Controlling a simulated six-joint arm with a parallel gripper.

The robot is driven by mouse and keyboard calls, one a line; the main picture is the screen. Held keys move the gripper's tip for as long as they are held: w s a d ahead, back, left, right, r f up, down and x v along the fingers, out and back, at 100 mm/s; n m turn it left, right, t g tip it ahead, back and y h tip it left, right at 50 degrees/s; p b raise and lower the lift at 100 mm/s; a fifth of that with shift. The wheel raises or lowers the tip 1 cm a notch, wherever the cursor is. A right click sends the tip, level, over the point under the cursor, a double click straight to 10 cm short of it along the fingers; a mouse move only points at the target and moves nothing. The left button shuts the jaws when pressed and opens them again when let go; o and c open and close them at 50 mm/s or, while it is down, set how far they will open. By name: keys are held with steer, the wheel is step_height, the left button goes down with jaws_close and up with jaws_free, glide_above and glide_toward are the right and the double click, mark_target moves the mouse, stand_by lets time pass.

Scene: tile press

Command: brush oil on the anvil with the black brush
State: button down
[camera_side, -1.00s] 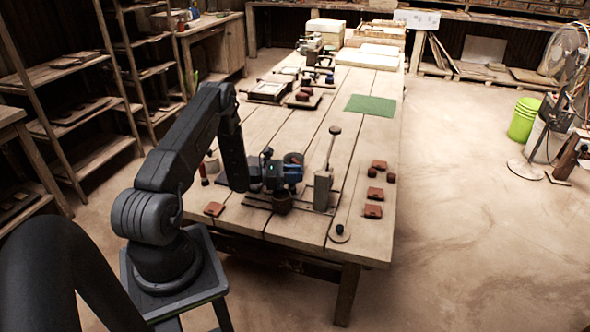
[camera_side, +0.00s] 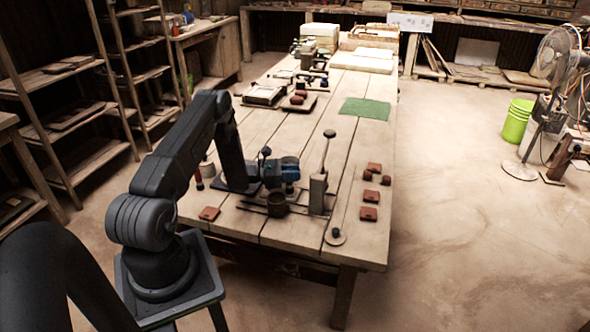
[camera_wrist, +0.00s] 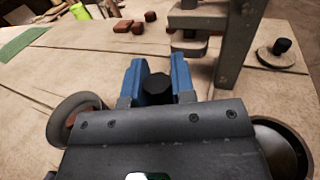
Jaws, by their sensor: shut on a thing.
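My gripper (camera_side: 290,170) has blue fingers, which flank a black knob or handle top (camera_wrist: 156,88) in the wrist view. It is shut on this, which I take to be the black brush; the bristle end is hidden. The press (camera_side: 318,192) stands just right of my gripper in the side view, with a grey column and an upright lever. In the wrist view, the press's stacked blocks (camera_wrist: 188,44) are just ahead of the fingers; the lower one may be the anvil. I cannot tell whether the brush touches it.
A dark pot (camera_side: 277,206) stands in front of my gripper. A round disc with a black knob (camera_side: 335,237) lies near the table's front edge. Several red-brown pieces (camera_side: 369,213) lie right of the press. A green mat (camera_side: 364,108) lies farther back, with bare planks around it.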

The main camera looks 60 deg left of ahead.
steer(key=shift+s+d, duration=1.15)
steer(key=shift+d, duration=0.05)
steer(key=shift+s+a, duration=0.25)
steer(key=shift+a, duration=0.05)
steer(key=shift+w+a, duration=0.75)
steer(key=shift+w+a+r, duration=0.1)
steer(key=shift+w+a, duration=1.45)
steer(key=shift+s+d, duration=2.25)
step_height(320, 180, up, 8)
